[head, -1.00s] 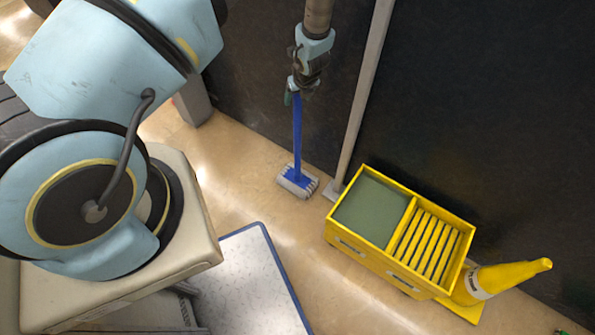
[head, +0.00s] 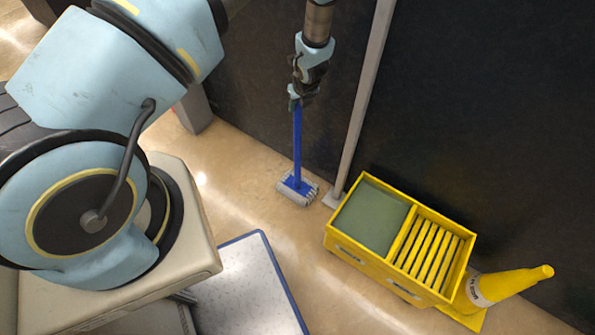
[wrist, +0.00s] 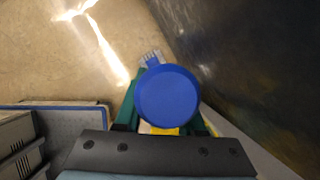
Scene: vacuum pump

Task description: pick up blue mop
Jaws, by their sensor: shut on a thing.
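The blue mop (head: 297,150) stands near the dark wall, with its blue handle upright and its grey-white fringed head (head: 297,191) low at the floor. I cannot tell whether the head touches the floor. My gripper (head: 296,100) is shut on the upper part of the handle. In the wrist view the round blue end of the mop handle (wrist: 167,97) sits between the green fingers of my gripper (wrist: 165,120). It hides most of the handle, and part of the mop head shows beyond it.
A yellow mop bucket (head: 400,240) stands to the right, with a yellow cone (head: 510,284) beside it. A grey post (head: 362,105) stands just right of the mop, along the dark wall (head: 480,110). A blue-edged white panel (head: 250,285) lies at lower middle. Floor left of the mop is clear.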

